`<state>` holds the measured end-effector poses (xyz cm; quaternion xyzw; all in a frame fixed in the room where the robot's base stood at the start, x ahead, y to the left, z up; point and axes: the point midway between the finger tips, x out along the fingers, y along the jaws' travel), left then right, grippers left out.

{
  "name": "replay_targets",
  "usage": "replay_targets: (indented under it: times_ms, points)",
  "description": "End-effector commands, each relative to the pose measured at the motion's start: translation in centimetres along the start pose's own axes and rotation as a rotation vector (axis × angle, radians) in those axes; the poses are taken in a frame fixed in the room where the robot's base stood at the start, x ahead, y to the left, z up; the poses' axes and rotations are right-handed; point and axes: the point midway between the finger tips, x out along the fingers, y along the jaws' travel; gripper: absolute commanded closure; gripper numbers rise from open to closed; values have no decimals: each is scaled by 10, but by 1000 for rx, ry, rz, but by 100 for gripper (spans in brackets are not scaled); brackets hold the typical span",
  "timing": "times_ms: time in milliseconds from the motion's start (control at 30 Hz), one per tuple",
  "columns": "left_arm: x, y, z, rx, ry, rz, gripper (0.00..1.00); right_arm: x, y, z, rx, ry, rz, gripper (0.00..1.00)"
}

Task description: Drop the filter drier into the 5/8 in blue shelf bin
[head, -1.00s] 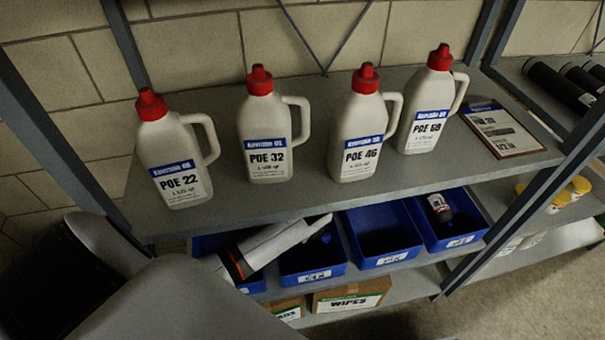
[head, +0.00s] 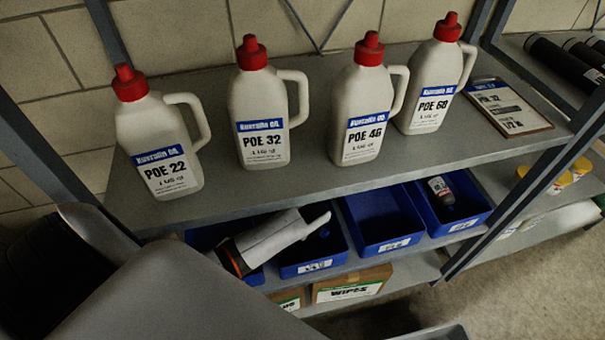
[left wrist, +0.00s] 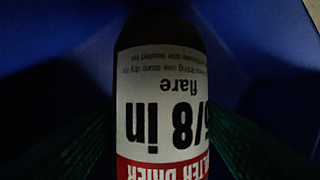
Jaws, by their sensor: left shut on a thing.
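My left gripper (head: 316,222) reaches in below the upper shelf, over the blue bins on the shelf beneath. In the left wrist view it is shut on the filter drier (left wrist: 165,95), a black cylinder with a white and red label reading "5/8 in flare". Blue bin walls (left wrist: 235,40) surround the drier there. In the head view the gripper is over the second blue bin from the left (head: 313,267), whose label is too small to read. The gripper mostly hides the held drier there. My right gripper is not in view.
A blue bin (head: 398,243) to the right looks empty. The rightmost bin (head: 470,227) holds a dark labelled cylinder (head: 440,190). Boxes (head: 352,285) sit below the bins.

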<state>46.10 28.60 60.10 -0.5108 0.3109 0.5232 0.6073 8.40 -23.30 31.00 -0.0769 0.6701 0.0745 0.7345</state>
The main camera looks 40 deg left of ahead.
Motion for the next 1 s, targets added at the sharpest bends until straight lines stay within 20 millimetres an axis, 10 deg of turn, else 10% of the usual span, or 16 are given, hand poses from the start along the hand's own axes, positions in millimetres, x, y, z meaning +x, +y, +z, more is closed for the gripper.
replay_targets:
  times_ms: [67, 100, 233, 567, 1000]
  points:
    - [0, -1, 0, -1, 0, -2, 81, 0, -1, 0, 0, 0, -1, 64]
    - [0, 0, 0, 0, 0, 0, 44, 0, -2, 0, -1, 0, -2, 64]
    - [0, 0, 0, 0, 0, 0, 23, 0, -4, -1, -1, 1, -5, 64]
    - [-3, -2, 2, 1, 0, -3, 23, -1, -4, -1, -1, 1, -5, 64]
    - [-73, -5, 3, -2, 3, -3, 23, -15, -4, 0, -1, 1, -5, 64]
